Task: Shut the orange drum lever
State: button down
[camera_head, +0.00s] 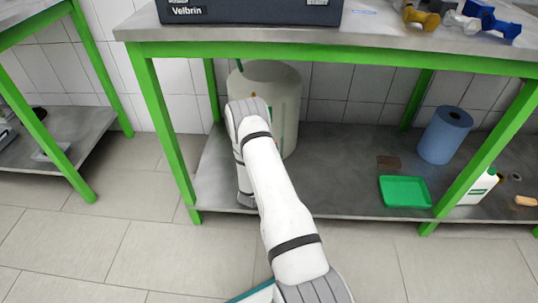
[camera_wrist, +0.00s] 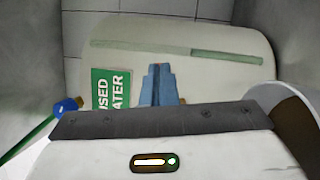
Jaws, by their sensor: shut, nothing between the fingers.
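The pale drum (camera_head: 282,88) stands on the lower shelf under the bench. In the wrist view the drum (camera_wrist: 225,75) fills the background, with a green "USED WATER" label (camera_wrist: 111,88). A small orange bit (camera_head: 253,95), perhaps the lever, shows above my wrist in the head view. In the wrist view an orange-brown bit (camera_wrist: 183,100) shows beside the fingers; the rest is hidden, so I cannot tell the lever's position. My gripper (camera_wrist: 158,70) is shut and empty in front of the drum. My arm hides it in the head view.
Green bench legs (camera_head: 163,140) stand left and right of the drum. The lower shelf (camera_head: 335,165) also holds a green tray (camera_head: 405,191), a blue roll (camera_head: 445,135) and a white bottle (camera_head: 478,188). A blue part (camera_wrist: 67,106) lies left of the label.

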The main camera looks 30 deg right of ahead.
jog(key=shift+a, duration=0.1)
jog(key=s+a+f+p, duration=0.2)
jog(key=s+p, duration=0.1)
jog(key=s, duration=0.9)
jog(key=shift+s+a, duration=0.25)
jog(key=shift+s, duration=0.1)
